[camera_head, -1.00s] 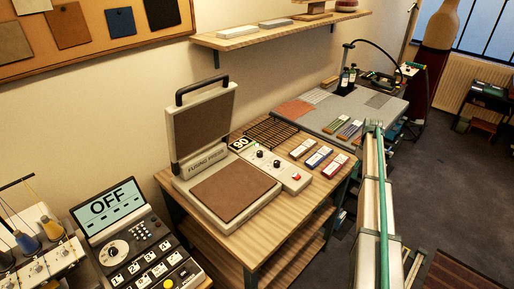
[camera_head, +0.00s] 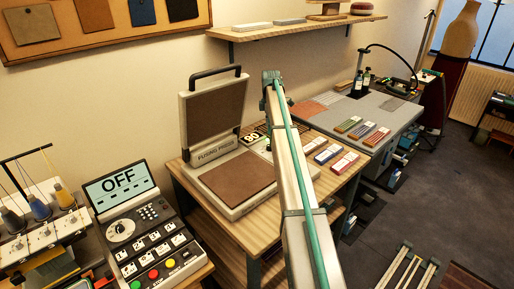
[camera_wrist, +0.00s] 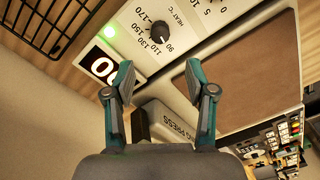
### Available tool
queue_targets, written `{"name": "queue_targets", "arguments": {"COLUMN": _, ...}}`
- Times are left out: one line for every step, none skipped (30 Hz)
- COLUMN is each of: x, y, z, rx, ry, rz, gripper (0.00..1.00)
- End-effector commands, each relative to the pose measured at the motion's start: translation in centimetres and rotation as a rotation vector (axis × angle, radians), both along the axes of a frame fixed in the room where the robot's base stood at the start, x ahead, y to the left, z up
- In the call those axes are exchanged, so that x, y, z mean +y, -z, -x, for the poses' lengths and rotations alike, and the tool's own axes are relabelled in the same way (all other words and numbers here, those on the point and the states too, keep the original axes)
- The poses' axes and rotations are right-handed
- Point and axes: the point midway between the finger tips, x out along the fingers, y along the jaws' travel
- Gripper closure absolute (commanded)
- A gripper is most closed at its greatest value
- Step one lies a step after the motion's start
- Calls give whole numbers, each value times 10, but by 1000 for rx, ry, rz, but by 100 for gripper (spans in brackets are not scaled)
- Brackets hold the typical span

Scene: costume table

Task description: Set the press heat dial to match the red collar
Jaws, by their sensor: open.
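The fusing press (camera_head: 192,150) stands with its lid open on the wooden table, and my arm hides most of its control strip in the head view. In the wrist view, the black heat dial (camera_wrist: 160,33) sits on the pale panel, ringed by numbers from 90 to 170. Its pointer seems to lie near 90. A lit display (camera_wrist: 101,65) is left of it, partly cut by a finger. My gripper (camera_wrist: 160,75) is open and empty, its fingertips short of the dial and apart from it. No red collar can be made out for certain.
Several colour-marked cards, including a red one (camera_head: 345,163), lie on the press table right of my arm. More coloured strips (camera_head: 377,137) lie on the grey table behind. A wire rack (camera_wrist: 48,22) is beside the panel. A control console reading OFF (camera_head: 118,182) stands at left.

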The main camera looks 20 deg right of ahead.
Motion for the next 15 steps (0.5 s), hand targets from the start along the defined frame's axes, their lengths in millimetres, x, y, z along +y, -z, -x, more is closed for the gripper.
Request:
{"name": "queue_targets", "arguments": {"x": 0, "y": 4, "z": 1, "rx": 1, "ry": 0, "rz": 0, "gripper": 44}}
{"name": "queue_targets", "arguments": {"x": 0, "y": 8, "z": 1, "rx": 1, "ry": 1, "rz": 0, "gripper": 44}}
{"name": "queue_targets", "arguments": {"x": 0, "y": 13, "z": 2, "rx": 2, "ry": 1, "rz": -1, "gripper": 44}}
{"name": "queue_targets", "arguments": {"x": 1, "y": 18, "z": 2, "rx": 3, "ry": 1, "rz": -1, "gripper": 44}}
{"name": "queue_targets", "arguments": {"x": 1, "y": 23, "z": 2, "rx": 3, "ry": 1, "rz": -1, "gripper": 44}}
{"name": "queue_targets", "arguments": {"x": 1, "y": 29, "z": 2, "rx": 2, "ry": 2, "rz": -1, "gripper": 44}}
{"name": "queue_targets", "arguments": {"x": 1, "y": 34, "z": 2, "rx": 2, "ry": 2, "rz": -1, "gripper": 44}}
{"name": "queue_targets", "arguments": {"x": 1, "y": 40, "z": 2, "rx": 3, "ry": 2, "rz": -1, "gripper": 44}}
{"name": "queue_targets", "arguments": {"x": 1, "y": 47, "z": 3, "rx": 3, "ry": 2, "rz": -1, "gripper": 44}}
{"name": "queue_targets", "arguments": {"x": 1, "y": 52, "z": 2, "rx": 2, "ry": 2, "rz": -1, "gripper": 44}}
{"name": "queue_targets", "arguments": {"x": 1, "y": 57, "z": 2, "rx": 2, "ry": 2, "rz": -1, "gripper": 44}}
{"name": "queue_targets", "arguments": {"x": 1, "y": 64, "z": 2, "rx": 3, "ry": 2, "rz": -1, "gripper": 44}}
{"name": "queue_targets", "arguments": {"x": 1, "y": 69, "z": 2, "rx": 3, "ry": 2, "rz": -1, "gripper": 44}}
{"name": "queue_targets", "arguments": {"x": 1, "y": 73, "z": 2, "rx": 2, "ry": 2, "rz": -1, "gripper": 44}}
{"name": "queue_targets", "arguments": {"x": 1, "y": 78, "z": 2, "rx": 2, "ry": 3, "rz": 0, "gripper": 44}}
